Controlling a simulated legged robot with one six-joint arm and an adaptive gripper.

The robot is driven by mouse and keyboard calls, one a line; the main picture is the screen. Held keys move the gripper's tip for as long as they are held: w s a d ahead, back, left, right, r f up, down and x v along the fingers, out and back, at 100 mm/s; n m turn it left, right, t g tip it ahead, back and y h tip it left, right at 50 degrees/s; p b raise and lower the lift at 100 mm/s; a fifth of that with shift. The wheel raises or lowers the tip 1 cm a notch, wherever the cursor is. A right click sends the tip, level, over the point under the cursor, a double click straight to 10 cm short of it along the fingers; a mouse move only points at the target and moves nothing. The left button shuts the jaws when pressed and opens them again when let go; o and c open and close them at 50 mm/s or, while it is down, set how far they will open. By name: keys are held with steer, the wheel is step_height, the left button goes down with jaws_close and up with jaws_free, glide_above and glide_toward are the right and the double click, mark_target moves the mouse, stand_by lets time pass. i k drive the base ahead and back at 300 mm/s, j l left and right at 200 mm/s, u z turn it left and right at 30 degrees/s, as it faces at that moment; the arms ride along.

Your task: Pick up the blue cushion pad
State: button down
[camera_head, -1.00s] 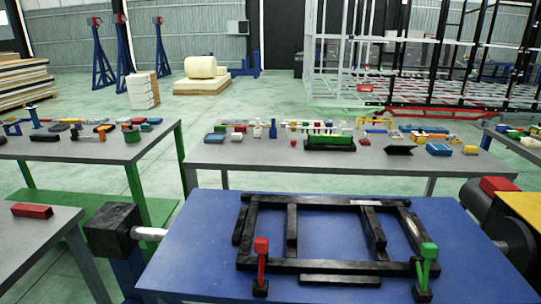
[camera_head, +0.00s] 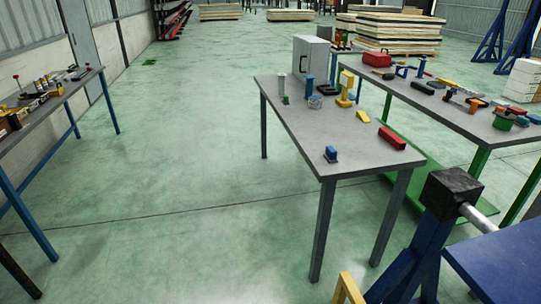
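I cannot single out the blue cushion pad with certainty. A small blue block (camera_head: 331,154) on a darker base sits at the near left corner of the middle grey table (camera_head: 315,135). A blue upright piece (camera_head: 309,88) stands further back on the same table. A blue bracket-like piece (camera_head: 405,71) lies on the right grey table (camera_head: 455,107). My gripper is not in view.
A red block (camera_head: 391,138) and a yellow tool (camera_head: 345,90) are on the middle table. A black box (camera_head: 451,193) on a blue stand and a blue tabletop (camera_head: 505,268) are at lower right. Open green floor (camera_head: 190,150) lies between the left table (camera_head: 50,110) and the middle one.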

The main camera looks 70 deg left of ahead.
mark_target(330, 156)
steer(key=u, duration=2)
steer(key=z, duration=2.35)
steer(key=u, duration=2.35)
steer(key=i+j, duration=0.15)
steer(key=j, duration=0.15)
steer(key=i+j, duration=0.35)
steer(key=j, duration=0.25)
steer(key=z, duration=0.05)
